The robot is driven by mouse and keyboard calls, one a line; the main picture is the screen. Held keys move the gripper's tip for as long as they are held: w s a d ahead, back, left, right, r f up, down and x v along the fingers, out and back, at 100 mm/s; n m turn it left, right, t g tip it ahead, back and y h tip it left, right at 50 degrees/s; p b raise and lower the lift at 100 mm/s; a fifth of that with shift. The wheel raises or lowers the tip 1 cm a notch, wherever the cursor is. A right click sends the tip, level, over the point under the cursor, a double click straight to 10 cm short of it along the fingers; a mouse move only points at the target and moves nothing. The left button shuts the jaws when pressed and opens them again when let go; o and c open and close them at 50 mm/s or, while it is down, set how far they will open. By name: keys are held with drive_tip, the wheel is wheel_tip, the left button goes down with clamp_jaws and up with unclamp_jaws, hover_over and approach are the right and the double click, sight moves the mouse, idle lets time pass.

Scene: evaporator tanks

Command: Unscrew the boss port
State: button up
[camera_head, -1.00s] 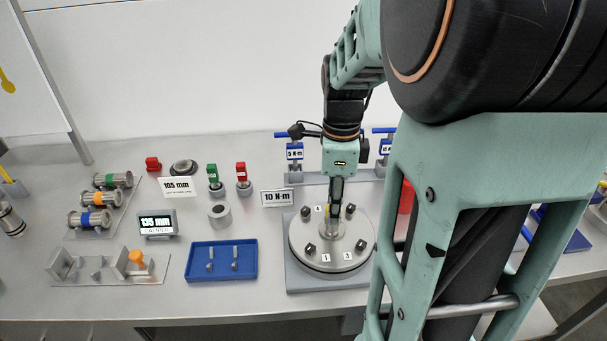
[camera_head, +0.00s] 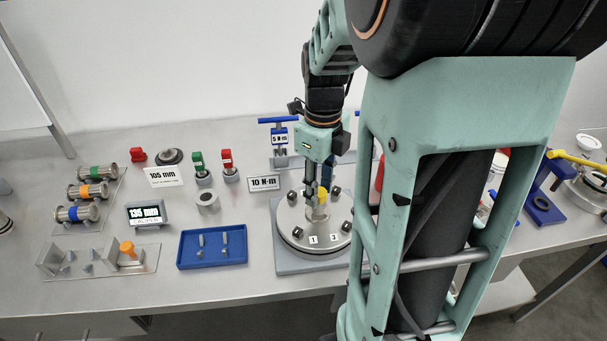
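A round steel plate (camera_head: 291,232) with several dark bolts and white number tags sits on a grey square base (camera_head: 290,264). A pale upright boss (camera_head: 318,212) stands at its middle. My gripper (camera_head: 315,192) points down from above right at the boss. A small yellow piece (camera_head: 322,195) shows at the fingertips, against or just above the boss; I cannot tell whether it belongs to the boss or to my gripper. The fingers are too small and overlapped to tell whether they are closed on anything.
A blue-handled 5 N·m tool (camera_head: 279,137) stands behind. My arm hides the right side.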

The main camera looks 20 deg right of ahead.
clamp_jaws()
drive_tip(key=n, duration=0.5)
idle(0.4)
drive_tip(key=shift+n, duration=1.2)
drive_tip(key=n, duration=0.3)
